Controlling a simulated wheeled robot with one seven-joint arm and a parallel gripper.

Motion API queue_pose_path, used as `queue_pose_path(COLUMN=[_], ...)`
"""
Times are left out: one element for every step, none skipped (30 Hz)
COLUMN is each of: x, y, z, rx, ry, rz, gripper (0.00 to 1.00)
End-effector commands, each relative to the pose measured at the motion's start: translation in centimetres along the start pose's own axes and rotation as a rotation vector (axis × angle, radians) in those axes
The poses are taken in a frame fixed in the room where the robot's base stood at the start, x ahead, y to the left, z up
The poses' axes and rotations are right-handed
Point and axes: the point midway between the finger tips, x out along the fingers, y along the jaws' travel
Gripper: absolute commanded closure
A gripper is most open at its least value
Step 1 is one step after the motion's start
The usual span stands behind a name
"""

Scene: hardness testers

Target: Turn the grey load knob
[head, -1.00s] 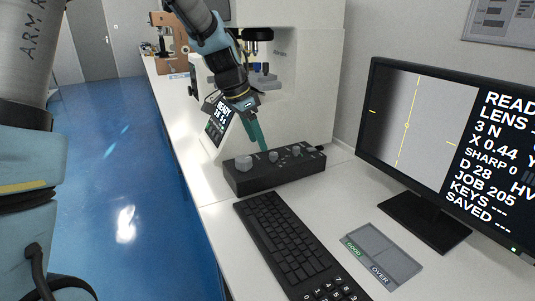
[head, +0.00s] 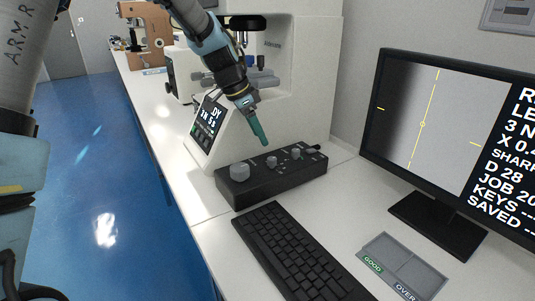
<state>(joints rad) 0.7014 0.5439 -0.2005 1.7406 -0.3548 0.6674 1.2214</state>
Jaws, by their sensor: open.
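A black control box (head: 260,189) lies on the bench in front of the white hardness tester (head: 299,75). It carries several grey knobs: a large one on the left (head: 239,171), a smaller one in the middle (head: 271,161) and another to the right (head: 295,153). Their labels are too small to read, so I cannot tell which is the load knob. My gripper (head: 262,138) has teal fingers pointing down, with the tips just above the middle knob in the picture. It is open and holds nothing; the gap between the fingers is hard to see.
A black keyboard (head: 289,249) lies in front of the box. A monitor (head: 440,135) stands on the right, with a grey GOOD/OVER tray (head: 408,264) below it. A brown machine (head: 147,32) stands further back.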

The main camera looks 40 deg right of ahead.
Motion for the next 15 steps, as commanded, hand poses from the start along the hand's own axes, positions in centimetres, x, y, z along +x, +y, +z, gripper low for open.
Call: queue_pose_path(x=[0.8,1.4,2.1,2.8,3.3,4.1,4.6,5.1,5.8,6.3,6.7,7.2,7.5,7.9,8.2], y=[0.1,0.1,0.1,0.1,0.1,0.1,0.1,0.1,0.1,0.1,0.1,0.1,0.0,0.0,0.0], z=[0.0,0.0,0.0,0.0,0.0,0.0,0.0,0.0,0.0,0.0,0.0,0.0,0.0,0.0,0.0], rx=[0.0,0.0,-0.001,-0.001,-0.001,-0.001,-0.001,0.0,-0.001,-0.001,-0.002,-0.001,-0.001,-0.001,-0.001], ry=[-0.003,-0.004,-0.003,-0.003,-0.003,-0.003,-0.003,-0.002,-0.002,-0.002,-0.002,-0.002,-0.002,-0.001,-0.001], rz=[0.003,0.005,0.004,0.005,0.005,0.004,0.004,0.003,0.004,0.003,0.002,0.002,0.002,0.002,0.001], gripper=[0.34,0.34,0.34,0.34,0.34,0.34,0.34,0.34,0.34,0.34,0.34,0.34,0.34,0.34,0.34])
